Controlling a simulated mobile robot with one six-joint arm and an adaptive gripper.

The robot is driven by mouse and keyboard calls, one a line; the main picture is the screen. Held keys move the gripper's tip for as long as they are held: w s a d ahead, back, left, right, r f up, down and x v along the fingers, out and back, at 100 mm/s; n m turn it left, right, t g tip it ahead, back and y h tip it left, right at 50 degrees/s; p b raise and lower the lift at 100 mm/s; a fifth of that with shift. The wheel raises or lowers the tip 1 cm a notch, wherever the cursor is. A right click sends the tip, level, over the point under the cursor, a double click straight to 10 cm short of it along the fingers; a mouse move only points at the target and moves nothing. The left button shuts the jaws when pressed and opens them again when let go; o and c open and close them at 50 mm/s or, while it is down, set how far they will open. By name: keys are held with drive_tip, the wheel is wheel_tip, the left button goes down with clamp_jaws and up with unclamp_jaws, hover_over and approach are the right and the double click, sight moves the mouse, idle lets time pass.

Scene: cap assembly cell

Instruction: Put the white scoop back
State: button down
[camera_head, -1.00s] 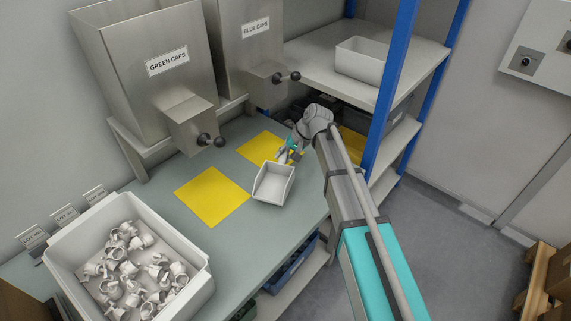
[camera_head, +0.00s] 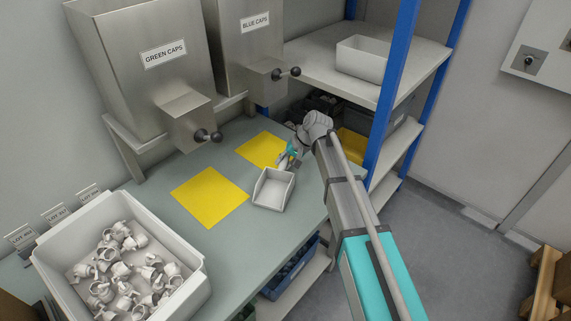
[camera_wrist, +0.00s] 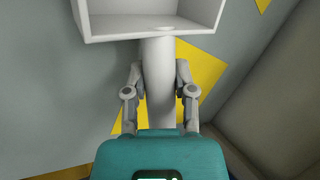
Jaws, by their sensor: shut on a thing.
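The white scoop (camera_head: 272,190) is at the bench's right side, between the two yellow mats and my arm. It looks empty. In the wrist view the scoop's open bin (camera_wrist: 150,22) is at the top, with its thick white handle (camera_wrist: 158,85) running down toward my wrist. My gripper (camera_head: 287,160) is shut on the handle; its two fingers (camera_wrist: 159,88) lie on either side of it. I cannot tell whether the scoop touches the bench or is held just above it.
Yellow mats (camera_head: 210,197) and (camera_head: 262,150) lie on the green bench (camera_head: 230,245). A white bin (camera_head: 185,248) of white parts stands front left. Green-caps (camera_head: 150,30) and blue-caps (camera_head: 240,40) hoppers stand behind. A blue shelf post (camera_head: 392,95) is close to my arm. An empty white tray (camera_head: 362,58) sits on the upper shelf.

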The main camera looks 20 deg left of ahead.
drive_tip(key=shift+f, duration=0.15)
drive_tip(key=shift+c, duration=2.2)
unclamp_jaws()
drive_tip(key=shift+r, duration=0.2)
drive_tip(key=shift+p+v, duration=1.05)
drive_tip(key=shift+v, duration=0.05)
drive_tip(key=p+v, duration=0.8)
drive_tip(key=v, duration=0.1)
drive_tip(key=shift+d+r, duration=0.25)
drive_tip(key=shift+w, duration=0.1)
drive_tip(key=s+d+f+m+h, duration=0.1)
drive_tip(key=s+d, duration=0.4)
drive_tip(key=d, duration=0.7)
drive_tip(key=s+d+f+t+h, duration=0.1)
drive_tip(key=s+d+h, duration=0.2)
drive_tip(key=d, duration=0.9)
drive_tip(key=s+d+f+m+h, duration=0.1)
drive_tip(key=s+d+h, duration=0.1)
drive_tip(key=s+d, duration=0.5)
drive_tip(key=d, duration=0.5)
drive_tip(key=shift+m+t, duration=0.3)
drive_tip(key=shift+t, duration=0.1)
